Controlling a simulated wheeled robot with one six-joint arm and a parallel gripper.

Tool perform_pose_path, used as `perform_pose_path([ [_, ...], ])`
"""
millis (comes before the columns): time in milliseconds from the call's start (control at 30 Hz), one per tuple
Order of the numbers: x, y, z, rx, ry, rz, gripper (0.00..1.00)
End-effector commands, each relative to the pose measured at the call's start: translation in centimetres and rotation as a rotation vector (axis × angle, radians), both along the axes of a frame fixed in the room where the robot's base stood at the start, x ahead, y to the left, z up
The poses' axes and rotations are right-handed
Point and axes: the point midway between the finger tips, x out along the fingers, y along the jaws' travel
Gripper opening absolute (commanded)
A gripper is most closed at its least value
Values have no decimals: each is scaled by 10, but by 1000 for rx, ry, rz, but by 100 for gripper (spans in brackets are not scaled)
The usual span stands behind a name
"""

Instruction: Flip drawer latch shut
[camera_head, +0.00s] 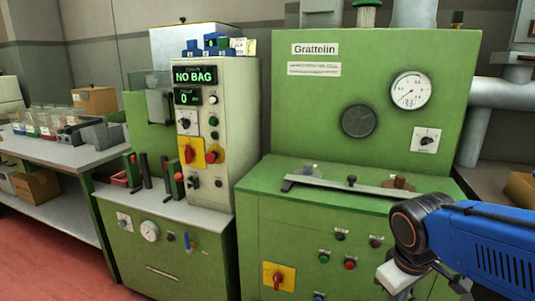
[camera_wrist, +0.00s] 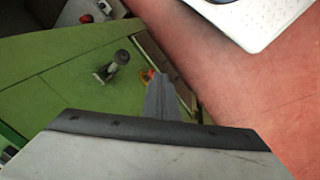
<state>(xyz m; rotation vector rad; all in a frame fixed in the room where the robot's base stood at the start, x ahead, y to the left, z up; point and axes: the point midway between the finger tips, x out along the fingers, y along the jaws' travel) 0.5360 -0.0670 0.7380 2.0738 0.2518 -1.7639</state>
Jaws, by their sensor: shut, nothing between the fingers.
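In the wrist view a small metal fitting with a dark round knob (camera_wrist: 121,57) stands out from the green cabinet front (camera_wrist: 60,70). It may be the drawer latch; I cannot tell its position for sure. My gripper (camera_wrist: 157,78) is shut and empty, its grey fingers pointing toward the cabinet just right of the fitting, apart from it in the picture. A small orange-red spot shows at the fingertips, partly hidden by them. In the head view my blue arm comes in from the right, and the wrist hangs low at the cabinet's right side. No drawer latch can be made out there.
The green Grattelin machine (camera_head: 300,110) has a gauge, buttons and a yellow-red switch (camera_head: 278,277). A metal bar (camera_head: 350,185) lies on its top. A control cabinet (camera_head: 225,130) reading NO BAG stands left. Red floor (camera_wrist: 260,100) is open right of the cabinet in the wrist view.

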Motion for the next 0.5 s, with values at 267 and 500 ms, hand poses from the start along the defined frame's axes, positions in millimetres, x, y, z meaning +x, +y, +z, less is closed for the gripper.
perform_pose_path([
  [267, -33, -4, 17, 159, -170, -253, 0],
  [500, -45, -3, 23, 234, -242, -362, 0],
])
